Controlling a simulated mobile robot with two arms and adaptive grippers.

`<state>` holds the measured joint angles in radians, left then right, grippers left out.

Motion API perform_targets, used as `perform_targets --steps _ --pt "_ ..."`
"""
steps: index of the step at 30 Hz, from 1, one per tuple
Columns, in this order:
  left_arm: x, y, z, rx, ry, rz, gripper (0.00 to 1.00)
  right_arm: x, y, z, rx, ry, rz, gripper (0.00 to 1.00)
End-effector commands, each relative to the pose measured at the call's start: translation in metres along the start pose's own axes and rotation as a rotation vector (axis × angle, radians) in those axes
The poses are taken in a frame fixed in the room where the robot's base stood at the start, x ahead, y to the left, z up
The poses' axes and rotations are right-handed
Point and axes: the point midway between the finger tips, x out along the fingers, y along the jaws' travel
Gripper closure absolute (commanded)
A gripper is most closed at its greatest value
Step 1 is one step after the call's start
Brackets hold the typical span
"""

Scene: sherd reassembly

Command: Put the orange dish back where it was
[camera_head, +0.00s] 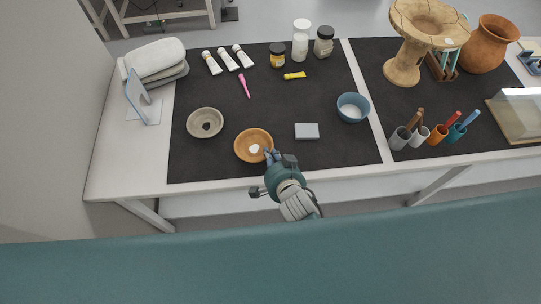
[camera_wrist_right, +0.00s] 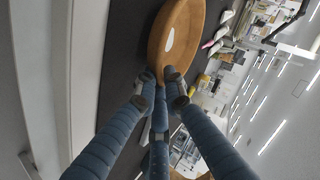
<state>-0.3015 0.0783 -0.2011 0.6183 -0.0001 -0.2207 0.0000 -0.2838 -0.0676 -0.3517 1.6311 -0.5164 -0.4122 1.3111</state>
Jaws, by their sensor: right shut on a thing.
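The orange dish (camera_head: 246,140) is shallow and round, with a white patch inside. In the head view it is at the front of the left black mat, right of a grey bowl. It also shows in the right wrist view (camera_wrist_right: 186,30), close in front of the fingers. My right gripper (camera_head: 271,155) is shut on the dish's near right rim; its fingers also show in the right wrist view (camera_wrist_right: 161,78). I cannot tell whether the dish touches the mat. My left gripper is in neither view.
The grey bowl (camera_head: 205,123) stands close to the dish's left. A grey block (camera_head: 307,131) and a blue bowl (camera_head: 353,107) are to the right. Tubes and jars (camera_head: 300,45) line the back. The mat (camera_head: 205,162) is bare in front of the grey bowl.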

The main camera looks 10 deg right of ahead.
Motion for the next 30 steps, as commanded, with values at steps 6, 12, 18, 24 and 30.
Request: perform_targets --steps 6,12,18,24,30 --pt "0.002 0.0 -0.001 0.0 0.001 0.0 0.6 0.001 0.002 0.002 0.001 -0.001 0.0 0.83" --pt "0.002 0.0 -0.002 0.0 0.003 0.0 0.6 0.001 0.002 0.002 0.001 -0.001 0.0 0.83" --pt "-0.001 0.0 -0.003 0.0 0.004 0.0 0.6 -0.005 0.001 0.001 0.0 -0.002 0.002 0.83" --pt "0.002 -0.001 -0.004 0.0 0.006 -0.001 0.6 -0.04 0.002 0.002 0.003 -0.002 0.002 0.83" --pt "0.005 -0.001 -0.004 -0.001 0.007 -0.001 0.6 -0.084 0.001 0.002 0.002 -0.002 0.002 0.83"
